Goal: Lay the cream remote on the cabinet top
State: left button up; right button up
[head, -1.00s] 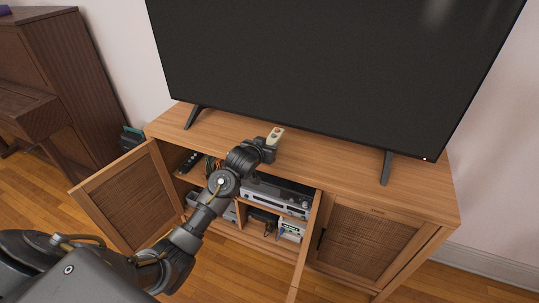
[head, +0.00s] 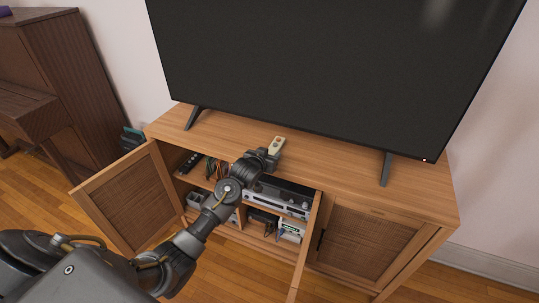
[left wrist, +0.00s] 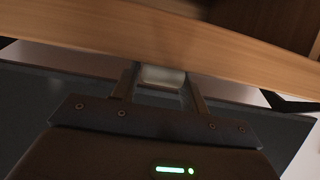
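The cream remote (head: 277,145) shows in the head view at the tip of my left arm, over the wooden cabinet top (head: 340,165). My left gripper (head: 271,154) is shut on its near end. In the left wrist view the remote's pale end (left wrist: 162,77) sits between the two fingers, with the cabinet's wooden edge (left wrist: 200,38) beyond. The remote is at or just above the top; I cannot tell if it touches. My right gripper is not in view.
A large television (head: 330,70) stands on the cabinet with feet at left (head: 194,117) and right (head: 387,168). The left cabinet door (head: 125,197) stands open. A dark remote (head: 190,162) and a silver device (head: 277,203) lie inside. The top right of the gripper is clear.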

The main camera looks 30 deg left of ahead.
pick_arm(q)
jog(key=shift+o, duration=1.4)
jog(key=shift+r, duration=0.2)
jog(key=v, duration=1.2)
